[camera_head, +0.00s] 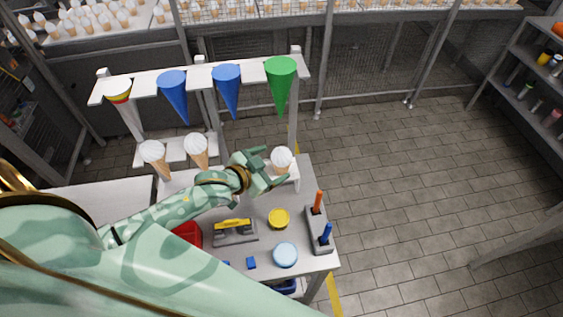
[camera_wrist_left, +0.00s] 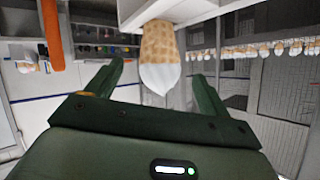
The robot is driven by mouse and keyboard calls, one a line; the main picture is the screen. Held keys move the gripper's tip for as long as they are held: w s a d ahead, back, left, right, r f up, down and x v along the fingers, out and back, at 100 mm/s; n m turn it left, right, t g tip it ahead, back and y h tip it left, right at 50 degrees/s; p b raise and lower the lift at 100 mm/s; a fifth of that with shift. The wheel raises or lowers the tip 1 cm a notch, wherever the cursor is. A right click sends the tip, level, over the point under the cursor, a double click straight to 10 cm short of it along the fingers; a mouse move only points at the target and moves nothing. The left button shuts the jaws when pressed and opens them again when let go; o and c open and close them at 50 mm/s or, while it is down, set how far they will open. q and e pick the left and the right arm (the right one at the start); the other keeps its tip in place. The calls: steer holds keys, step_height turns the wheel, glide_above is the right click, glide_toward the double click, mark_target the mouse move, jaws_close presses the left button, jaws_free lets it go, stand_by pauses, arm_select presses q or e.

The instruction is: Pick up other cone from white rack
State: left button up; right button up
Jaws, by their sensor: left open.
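An ice cream cone with a white top (camera_head: 281,157) stands in a small white rack (camera_head: 294,178) at the right of the work table. My left gripper (camera_head: 273,167) is open beside this cone, its fingers pointing toward it. In the left wrist view the waffle cone (camera_wrist_left: 158,45) with its white top shows between the open fingers (camera_wrist_left: 158,88), clear of both. Two more white-topped cones, the left one (camera_head: 154,152) and the right one (camera_head: 196,147), stand at the lower white shelf further left. My right gripper is not in view.
Blue, green and striped cones hang in an upper white rack (camera_head: 200,72) behind. The table holds a yellow round item (camera_head: 279,218), a light-blue lid (camera_head: 285,254) and a grey holder (camera_head: 317,232) with orange and blue handles. The floor at right is clear.

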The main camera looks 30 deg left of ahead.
mark_target(282, 158)
arm_select(q)
steer(key=x, duration=0.5)
steer(key=shift+w+b, duration=0.15)
steer(key=shift+b, duration=0.15)
steer(key=shift+r, duration=0.1)
steer(key=c, duration=0.8)
steer(key=shift+r, duration=0.1)
steer(key=shift+c, duration=0.2)
